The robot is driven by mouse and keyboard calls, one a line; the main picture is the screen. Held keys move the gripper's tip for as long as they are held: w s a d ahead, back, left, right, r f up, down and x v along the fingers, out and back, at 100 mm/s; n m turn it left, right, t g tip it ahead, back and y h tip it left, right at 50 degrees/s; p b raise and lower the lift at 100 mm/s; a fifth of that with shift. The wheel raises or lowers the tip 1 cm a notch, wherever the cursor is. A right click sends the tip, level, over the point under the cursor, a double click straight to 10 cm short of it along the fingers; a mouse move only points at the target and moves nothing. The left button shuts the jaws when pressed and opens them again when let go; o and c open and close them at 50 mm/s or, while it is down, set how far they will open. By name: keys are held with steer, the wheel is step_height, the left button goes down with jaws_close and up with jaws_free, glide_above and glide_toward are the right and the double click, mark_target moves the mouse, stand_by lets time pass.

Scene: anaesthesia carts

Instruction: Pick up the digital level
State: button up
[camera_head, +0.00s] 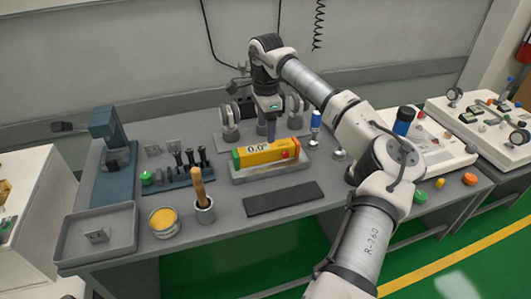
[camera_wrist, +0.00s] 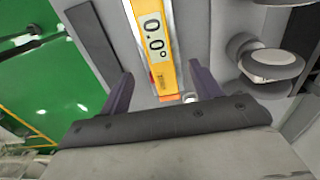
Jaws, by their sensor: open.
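The digital level (camera_head: 267,153) is a yellow bar with a "0.0°" display and a red spot near its right end. It lies in a shallow light grey tray (camera_head: 270,173) on the grey bench. My gripper (camera_head: 270,130) points down just above and behind the level's middle. In the wrist view the level (camera_wrist: 155,45) runs up from between the two dark fingers of my gripper (camera_wrist: 160,85). The fingers are open, one on each side of it with gaps. Whether they reach down to its height I cannot tell.
Grey round fixtures (camera_head: 229,122) stand behind the level. A dark flat bar (camera_head: 284,198) lies in front. To the left are a wooden-handled tool in a cup (camera_head: 204,208), a yellow-topped tin (camera_head: 163,221), a tool rack (camera_head: 180,181) and a blue press (camera_head: 108,140). A blue-capped bottle (camera_head: 315,121) stands right.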

mark_target(266, 146)
step_height(266, 146, down, 8)
steer(key=shift+s+f+p, duration=0.1)
steer(key=shift+p, duration=0.75)
steer(key=c, duration=1.2)
